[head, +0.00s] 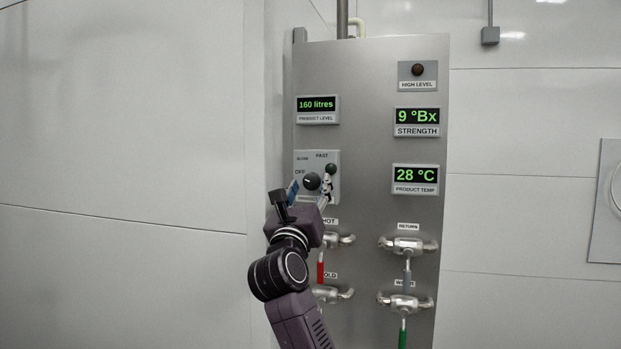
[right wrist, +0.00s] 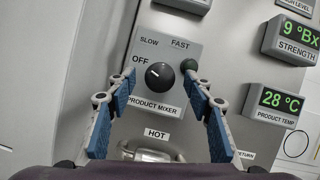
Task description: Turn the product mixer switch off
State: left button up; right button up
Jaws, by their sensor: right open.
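The product mixer switch is a round black knob (head: 312,181) on a grey plate (head: 303,160) on the steel panel. It also shows in the right wrist view, where the knob (right wrist: 159,76) sits below the words SLOW and FAST and beside OFF. A white mark shows on its face, but I cannot tell for sure which word it points to. My right gripper (head: 310,188) is open in front of the plate. In the right wrist view its blue-padded fingers (right wrist: 160,80) stand on either side of the knob, apart from it. My left gripper is out of view.
A dark green round lamp or button (right wrist: 188,65) sits right of the knob, close to the right fingertip. Valves with handles, such as the return valve (head: 408,245), stick out below. Displays, including the strength display (head: 417,121), are on the right. Left of the panel is bare wall.

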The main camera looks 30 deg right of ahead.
jog(key=shift+x, duration=0.8)
jog(key=c, duration=1.1)
jog(key=n+y+p, duration=0.1)
jog(key=n+p, duration=0.1)
jog(key=p, duration=0.2)
jog(key=n+t+y+p, duration=0.1)
jog(key=n+p, duration=0.2)
jog(key=p, duration=0.1)
jog(key=shift+d+r+p, duration=0.1)
jog(key=shift+r+p, duration=0.15)
jog(key=shift+p, duration=0.1)
jog(key=shift+c, duration=0.3)
jog(key=shift+s+f+n+y+p, duration=0.1)
jog(key=shift+f+n+y+p, duration=0.1)
jog(key=shift+n+y+p, duration=0.4)
jog(key=shift+f, duration=0.1)
